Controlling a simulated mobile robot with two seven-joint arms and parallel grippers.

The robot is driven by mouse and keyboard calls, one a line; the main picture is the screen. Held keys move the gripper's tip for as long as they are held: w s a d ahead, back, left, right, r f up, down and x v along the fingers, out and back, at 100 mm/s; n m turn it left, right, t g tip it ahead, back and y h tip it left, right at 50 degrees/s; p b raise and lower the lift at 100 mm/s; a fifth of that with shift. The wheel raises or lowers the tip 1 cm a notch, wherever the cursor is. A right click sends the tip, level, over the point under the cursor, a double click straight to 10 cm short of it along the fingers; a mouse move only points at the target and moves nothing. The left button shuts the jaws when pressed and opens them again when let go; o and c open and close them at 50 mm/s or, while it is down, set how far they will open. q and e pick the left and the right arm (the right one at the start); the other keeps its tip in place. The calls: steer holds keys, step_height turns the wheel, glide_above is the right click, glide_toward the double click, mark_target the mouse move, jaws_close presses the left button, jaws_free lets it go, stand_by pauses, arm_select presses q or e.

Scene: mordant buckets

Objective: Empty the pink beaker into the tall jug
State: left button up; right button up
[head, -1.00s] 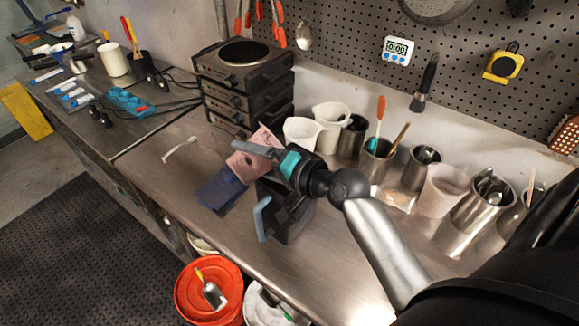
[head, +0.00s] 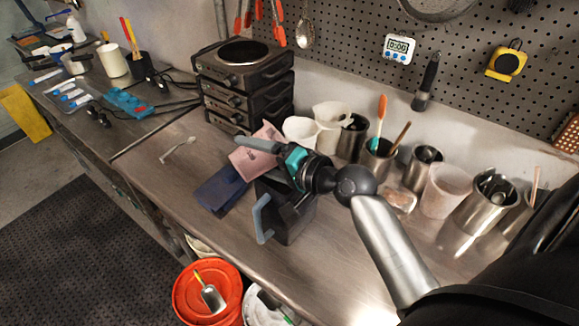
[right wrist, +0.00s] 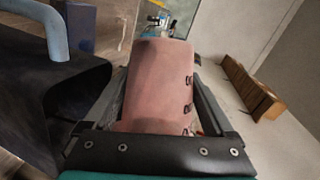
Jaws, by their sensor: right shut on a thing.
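The pink beaker (head: 250,158) is in my right gripper (head: 268,158), which is shut on it. The beaker is held above the bench, left of and behind the jug in the head view, and looks tilted. In the right wrist view the beaker (right wrist: 158,85) lies between the two fingers, with dark marks on its side. Its opening and contents do not show clearly. The tall jug (head: 292,222), dark with a grey-blue handle, stands on the bench, partly under my right gripper. It also shows at the left of the right wrist view (right wrist: 85,92). My left gripper is not in view.
A dark blue object (head: 221,191) is close left of the jug. White vessels (head: 331,117) and metal pots (head: 421,168) stand along the back wall. A stack of dark hot plates (head: 240,75) is behind. A red bucket (head: 232,300) is below the bench's front edge.

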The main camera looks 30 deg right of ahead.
steer(key=shift+d+f+m+b, duration=0.2)
steer(key=shift+d+m+b, duration=0.2)
steer(key=shift+b, duration=0.4)
steer(key=shift+d+f+m+t+y+b, duration=0.2)
steer(key=shift+m+t+y+b, duration=0.1)
steer(key=shift+m+y+b, duration=0.15)
stand_by(0.8)
